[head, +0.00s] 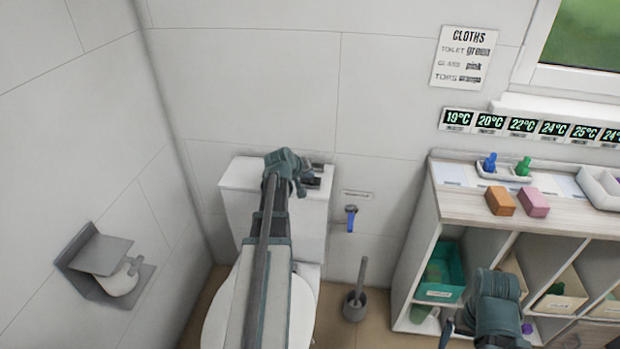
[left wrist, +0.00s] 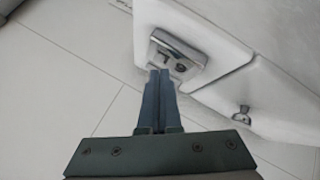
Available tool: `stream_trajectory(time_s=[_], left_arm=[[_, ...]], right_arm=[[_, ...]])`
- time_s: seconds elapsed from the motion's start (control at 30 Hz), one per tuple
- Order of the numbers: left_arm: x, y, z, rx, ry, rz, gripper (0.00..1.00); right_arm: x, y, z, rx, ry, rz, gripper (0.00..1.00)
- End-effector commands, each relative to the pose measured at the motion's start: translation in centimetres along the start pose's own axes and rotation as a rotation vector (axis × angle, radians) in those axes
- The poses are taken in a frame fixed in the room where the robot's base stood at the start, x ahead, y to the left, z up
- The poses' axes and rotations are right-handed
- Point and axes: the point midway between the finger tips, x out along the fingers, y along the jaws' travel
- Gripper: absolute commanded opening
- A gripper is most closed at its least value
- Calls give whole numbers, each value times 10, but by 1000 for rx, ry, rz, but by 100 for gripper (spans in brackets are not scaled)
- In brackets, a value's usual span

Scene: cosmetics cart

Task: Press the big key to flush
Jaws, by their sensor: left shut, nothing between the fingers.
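The white toilet cistern (head: 237,176) stands against the back wall, with the toilet bowl (head: 220,312) below. The flush plate (head: 318,167) is on the cistern lid, partly hidden by my left gripper (head: 303,184). In the left wrist view the chrome flush plate (left wrist: 188,50) shows a grey face with a dark spot. I cannot tell the big key from the small one there. My left gripper (left wrist: 160,73) is shut and empty, its tips at the plate's near edge; contact is unclear. My right gripper (head: 447,330) is low at the right, its jaws unclear.
A shelf unit (head: 450,205) with sponges, small bottles and bins stands at the right. A toilet brush (head: 356,303) stands on the floor beside the toilet. A blue-handled valve (head: 350,219) is on the wall. A paper holder (head: 103,255) is on the left wall.

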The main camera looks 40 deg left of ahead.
Motion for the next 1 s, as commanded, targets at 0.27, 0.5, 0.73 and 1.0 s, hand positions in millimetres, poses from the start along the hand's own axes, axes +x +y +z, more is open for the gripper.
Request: stream_trajectory(time_s=[0.27,0.5,0.73,1.0], left_arm=[[-3,2,-2,0,1,0,0],[-6,4,-5,0,1,0,0],[-21,16,-16,0,1,0,0],[-38,28,-28,0,1,0,0]], right_arm=[[-4,0,0,0,0,0,99],[-9,1,0,0,0,0,99],[-30,3,2,0,0,0,99],[-54,5,3,0,0,0,99]])
